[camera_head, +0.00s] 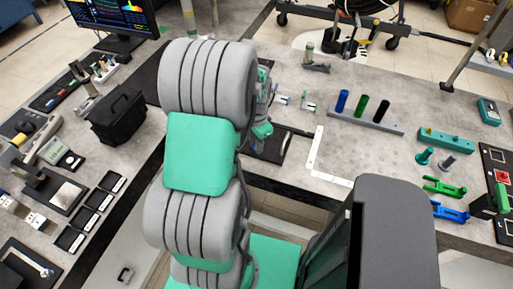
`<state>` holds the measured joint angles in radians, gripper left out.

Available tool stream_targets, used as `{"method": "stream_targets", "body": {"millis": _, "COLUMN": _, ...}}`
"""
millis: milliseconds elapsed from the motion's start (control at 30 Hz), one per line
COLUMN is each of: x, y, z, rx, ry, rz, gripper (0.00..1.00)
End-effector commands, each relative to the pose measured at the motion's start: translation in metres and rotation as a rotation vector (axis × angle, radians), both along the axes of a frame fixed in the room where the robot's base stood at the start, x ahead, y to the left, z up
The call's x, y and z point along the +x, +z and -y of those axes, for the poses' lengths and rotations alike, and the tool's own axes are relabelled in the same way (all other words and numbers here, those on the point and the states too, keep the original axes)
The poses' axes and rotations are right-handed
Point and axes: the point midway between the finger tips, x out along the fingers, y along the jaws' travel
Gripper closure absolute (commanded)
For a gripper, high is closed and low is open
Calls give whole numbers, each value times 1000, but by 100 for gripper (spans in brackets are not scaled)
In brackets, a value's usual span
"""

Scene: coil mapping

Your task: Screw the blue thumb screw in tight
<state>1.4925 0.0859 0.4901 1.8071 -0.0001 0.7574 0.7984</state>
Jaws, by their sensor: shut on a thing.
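My arm fills the left middle of the head view and hides much of what lies behind it. My gripper (272,98) shows only in small part past the arm's right edge, pointing right. Small light-blue and white parts (284,99) show at its tip. The blue thumb screw seems to be there, but its outline is too small to make out. A small green and white piece (309,103) stands just to the right. How deep the screw sits cannot be seen.
A grey rack (372,123) holds blue, green and black cylinders. A white L-shaped ruler (318,160) lies before it. Green (443,187) and blue (450,212) brackets lie at the right. A black case (120,118) and a monitor (115,18) stand at the left.

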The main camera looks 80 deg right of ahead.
Motion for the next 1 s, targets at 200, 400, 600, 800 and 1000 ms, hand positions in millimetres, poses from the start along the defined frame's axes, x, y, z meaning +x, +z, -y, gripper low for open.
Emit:
{"method": "stream_targets", "body": {"millis": 200, "x": 0, "y": -3, "z": -1, "rx": 1, "ry": -392, "rz": 0, "gripper": 100}}
{"method": "stream_targets", "body": {"millis": 400, "x": 0, "y": -3, "z": -1, "rx": 2, "ry": -423, "rz": 0, "gripper": 70}}
{"method": "stream_targets", "body": {"millis": 600, "x": 0, "y": -3, "z": -1, "rx": 1, "ry": -422, "rz": 1, "gripper": 53}}
{"method": "stream_targets", "body": {"millis": 800, "x": 0, "y": -3, "z": 0, "rx": 1, "ry": -421, "rz": 1, "gripper": 52}}
{"method": "stream_targets", "body": {"millis": 1000, "x": 0, "y": 14, "z": 1, "rx": -2, "ry": -420, "rz": 1, "gripper": 52}}
